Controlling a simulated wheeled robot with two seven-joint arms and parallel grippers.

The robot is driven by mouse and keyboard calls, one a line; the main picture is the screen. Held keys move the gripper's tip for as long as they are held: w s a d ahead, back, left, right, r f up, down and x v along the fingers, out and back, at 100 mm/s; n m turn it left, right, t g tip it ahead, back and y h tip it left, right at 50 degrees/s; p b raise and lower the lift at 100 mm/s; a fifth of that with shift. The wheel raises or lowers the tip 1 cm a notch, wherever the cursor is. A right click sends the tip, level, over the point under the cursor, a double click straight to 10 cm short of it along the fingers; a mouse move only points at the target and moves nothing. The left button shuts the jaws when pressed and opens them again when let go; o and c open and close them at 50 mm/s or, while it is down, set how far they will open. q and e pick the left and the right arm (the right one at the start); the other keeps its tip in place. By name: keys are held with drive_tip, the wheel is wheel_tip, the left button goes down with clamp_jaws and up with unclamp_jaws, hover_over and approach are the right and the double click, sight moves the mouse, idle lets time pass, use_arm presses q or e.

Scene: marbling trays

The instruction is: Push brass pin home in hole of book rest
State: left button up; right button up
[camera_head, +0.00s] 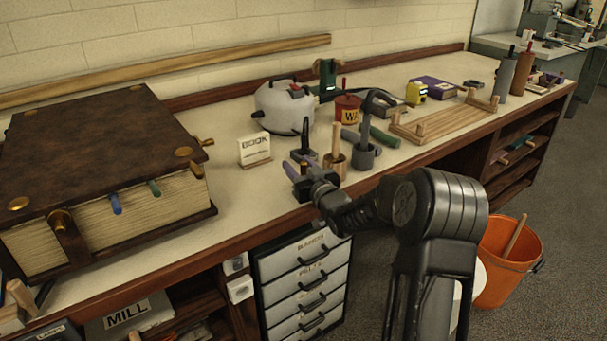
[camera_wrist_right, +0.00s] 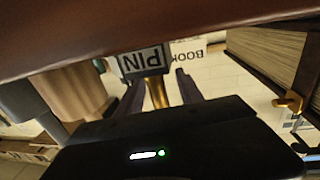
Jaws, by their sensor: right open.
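A brass pin (camera_wrist_right: 158,93) stands out of a grey block labelled PIN (camera_wrist_right: 143,62) in the right wrist view, which is upside down. The pin also shows small in the head view (camera_head: 304,166). My right gripper (camera_head: 299,178) is open, with its fingers (camera_wrist_right: 155,92) on either side of the pin; I cannot tell whether they touch it. A huge brown book (camera_head: 95,150) lies at the left on a dark base. A brass fitting (camera_head: 204,142) juts from its right side. I cannot make out the book rest's hole. My left gripper is out of view.
A BOOK card (camera_head: 254,149) stands behind the gripper. A wooden-handled tool (camera_head: 336,160) and a grey holder (camera_head: 366,152) stand close on its right. The bench between book and card is clear.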

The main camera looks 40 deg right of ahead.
drive_tip(key=shift+c, duration=0.4)
clamp_jaws()
idle(0.4)
